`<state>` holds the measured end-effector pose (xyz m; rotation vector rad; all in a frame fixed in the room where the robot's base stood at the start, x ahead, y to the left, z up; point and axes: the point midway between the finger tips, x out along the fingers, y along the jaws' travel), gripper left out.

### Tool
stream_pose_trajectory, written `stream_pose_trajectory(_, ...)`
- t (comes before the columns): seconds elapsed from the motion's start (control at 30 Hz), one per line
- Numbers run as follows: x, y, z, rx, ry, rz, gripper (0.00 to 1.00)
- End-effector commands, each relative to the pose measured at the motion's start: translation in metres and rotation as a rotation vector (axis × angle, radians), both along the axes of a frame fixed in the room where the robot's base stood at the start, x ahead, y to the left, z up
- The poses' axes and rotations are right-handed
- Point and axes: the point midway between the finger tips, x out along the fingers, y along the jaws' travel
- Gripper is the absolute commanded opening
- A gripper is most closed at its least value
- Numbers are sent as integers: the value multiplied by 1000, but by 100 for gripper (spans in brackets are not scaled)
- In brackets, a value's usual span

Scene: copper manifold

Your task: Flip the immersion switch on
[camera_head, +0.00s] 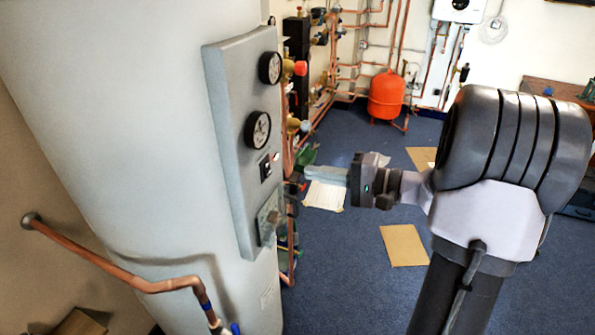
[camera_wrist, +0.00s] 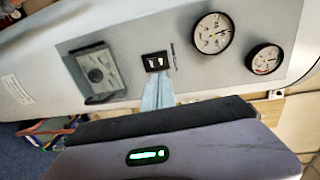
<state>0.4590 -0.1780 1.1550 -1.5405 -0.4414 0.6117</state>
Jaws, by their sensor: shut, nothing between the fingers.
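The immersion switch (camera_head: 265,168) is a small black-framed switch on the grey panel (camera_head: 226,95) of the big grey cylinder. It sits below two round gauges in the head view. It also shows in the wrist view (camera_wrist: 155,61), with a pale piece in its black frame; I cannot tell its on or off position. My gripper (camera_head: 308,172) is shut and empty, to the right of the switch and pointing at the panel. In the wrist view its pale blue fingers (camera_wrist: 158,92) reach up to just below the switch. I cannot tell whether they touch it.
Two dial gauges (camera_head: 258,130) and a grey box (camera_head: 268,216) flank the switch on the panel. Copper pipes and valves (camera_head: 302,125) run close behind the panel. A red tank (camera_head: 386,97) stands farther back. Cardboard sheets (camera_head: 404,245) lie on the open blue floor.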

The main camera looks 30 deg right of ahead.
Motion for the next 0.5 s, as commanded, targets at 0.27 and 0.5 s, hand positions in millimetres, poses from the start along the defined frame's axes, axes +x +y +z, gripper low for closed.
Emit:
stream_pose_trajectory(0.27, -34, -27, 6, 1, 0, -2, 0)
stream_pose_trajectory(0.5, -38, -30, 6, 0, 0, 0, 0)
